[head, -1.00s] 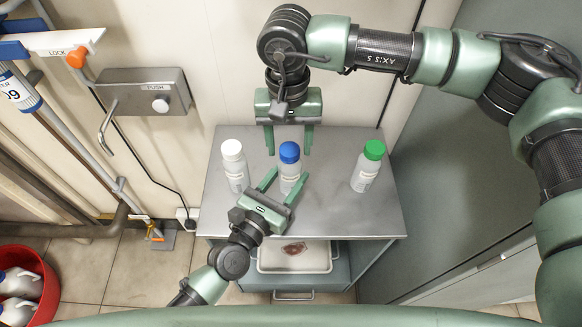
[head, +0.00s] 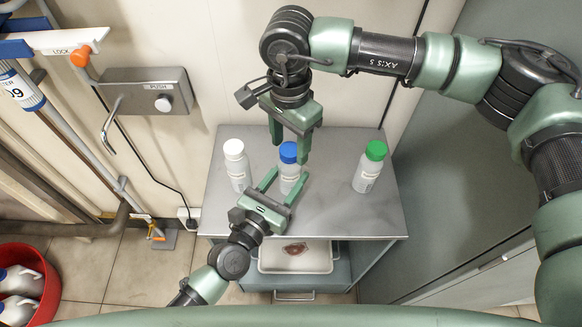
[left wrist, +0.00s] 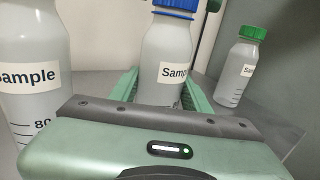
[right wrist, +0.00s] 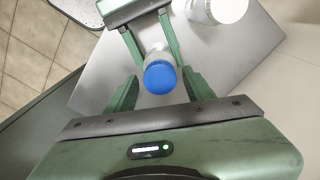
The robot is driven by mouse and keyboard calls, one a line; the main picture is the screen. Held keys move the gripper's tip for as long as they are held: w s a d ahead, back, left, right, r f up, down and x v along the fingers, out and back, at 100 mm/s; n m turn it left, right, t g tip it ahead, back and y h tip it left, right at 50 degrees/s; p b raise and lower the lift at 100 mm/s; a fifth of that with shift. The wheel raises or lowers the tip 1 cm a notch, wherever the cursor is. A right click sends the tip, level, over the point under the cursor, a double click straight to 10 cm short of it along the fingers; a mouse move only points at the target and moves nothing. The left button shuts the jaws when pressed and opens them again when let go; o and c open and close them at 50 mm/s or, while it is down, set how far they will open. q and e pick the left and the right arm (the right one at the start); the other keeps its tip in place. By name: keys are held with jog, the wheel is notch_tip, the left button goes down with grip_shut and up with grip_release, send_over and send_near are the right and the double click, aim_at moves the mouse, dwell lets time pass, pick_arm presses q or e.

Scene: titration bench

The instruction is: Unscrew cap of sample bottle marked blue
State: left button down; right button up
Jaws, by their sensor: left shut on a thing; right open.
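The sample bottle with the blue cap (head: 289,152) stands upright on the grey bench top, between the white-capped and green-capped bottles. Its body (left wrist: 168,62), with a "Sample" label, shows in the left wrist view. My left gripper (head: 281,186) is shut on this bottle's body from the front. My right gripper (head: 290,158) is open above and around the blue cap, pointing down. In the right wrist view the blue cap (right wrist: 160,78) lies between the open fingers, apart from both.
The white-capped bottle (head: 236,165) stands to the left and the green-capped bottle (head: 368,167) to the right on the bench top (head: 330,210). A tray (head: 296,258) sits on the shelf below. A wall lies behind the bench.

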jog(key=shift+d+f, duration=0.25)
grip_shut()
jog(key=n, duration=0.4)
pick_arm(q)
jog(key=shift+d+f, duration=0.1)
jog(key=shift+d, duration=0.05)
pick_arm(e)
jog(key=n, duration=0.4)
jog(key=shift+d+n, duration=0.15)
jog(key=shift+n, duration=0.25)
jog(key=shift+w+r, duration=0.1)
jog(key=shift+r, duration=0.2)
